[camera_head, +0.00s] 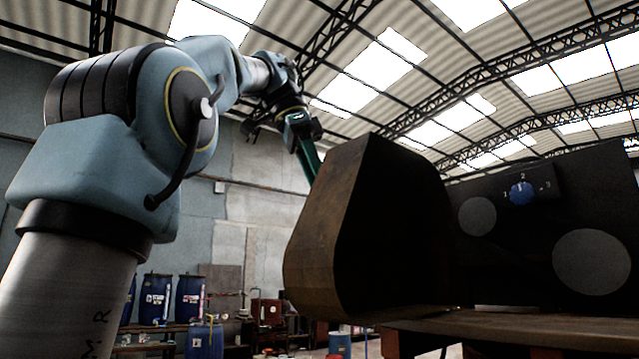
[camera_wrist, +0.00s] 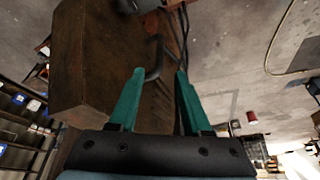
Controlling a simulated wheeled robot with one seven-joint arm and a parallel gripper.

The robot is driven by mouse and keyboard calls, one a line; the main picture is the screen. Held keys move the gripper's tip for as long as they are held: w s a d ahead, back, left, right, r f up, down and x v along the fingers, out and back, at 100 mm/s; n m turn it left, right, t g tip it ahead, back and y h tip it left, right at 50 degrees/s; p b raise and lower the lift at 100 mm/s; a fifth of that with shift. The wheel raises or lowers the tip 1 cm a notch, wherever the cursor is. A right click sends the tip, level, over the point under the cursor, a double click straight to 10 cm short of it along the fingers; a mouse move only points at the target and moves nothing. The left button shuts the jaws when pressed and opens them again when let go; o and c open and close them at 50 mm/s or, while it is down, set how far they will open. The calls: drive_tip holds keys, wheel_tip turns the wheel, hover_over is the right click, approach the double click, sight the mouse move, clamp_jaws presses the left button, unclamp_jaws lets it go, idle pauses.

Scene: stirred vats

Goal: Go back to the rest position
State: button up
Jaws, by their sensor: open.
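My gripper (camera_wrist: 158,92) shows in the wrist view with its two green fingers apart and nothing between them. In the head view my arm reaches up from the left and over to the middle, and one green finger (camera_head: 308,158) points down behind the top edge of a rusty brown housing (camera_head: 330,220). The rest of the gripper's fingers is hidden there. In the wrist view a brown box-like body (camera_wrist: 85,60) lies left of and beyond the fingers. A bent dark rod (camera_wrist: 154,62) shows close to the left fingertip; I cannot tell whether they touch.
A black panel (camera_head: 490,250) at the right bears a blue knob (camera_head: 521,192) among the marks 1, 2 and 3. Blue drums (camera_head: 190,298) stand at the back left. A red bucket (camera_wrist: 252,116) is on the grey floor, which has free room at the right.

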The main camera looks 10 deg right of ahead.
idle(0.3)
drive_tip(key=w+a+f+n+y+b, duration=0.1)
drive_tip(key=w+a+f+n, duration=0.2)
drive_tip(key=f, duration=0.6)
drive_tip(key=w+a+f+n+t, duration=0.1)
drive_tip(key=w+f+n, duration=0.4)
drive_tip(key=f, duration=0.5)
drive_tip(key=w+a+f+n+y+b, duration=0.1)
drive_tip(key=w+a+f+n, duration=0.1)
drive_tip(key=w+f, duration=0.5)
drive_tip(key=s+a+f+n, duration=0.2)
drive_tip(key=s+a+f, duration=0.2)
drive_tip(key=f, duration=0.6)
drive_tip(key=s+a+f+n+y+b, duration=0.1)
drive_tip(key=s+a+f+n, duration=0.2)
drive_tip(key=f, duration=0.7)
drive_tip(key=s+a+f+n+t+y, duration=0.1)
drive_tip(key=s+a+f+n, duration=0.1)
drive_tip(key=s+a+f, duration=0.5)
wheel_tip(320, 180, down, 4)
drive_tip(key=shift+r+n, duration=0.1)
drive_tip(key=shift+n, duration=0.3)
drive_tip(key=shift+o, duration=0.3)
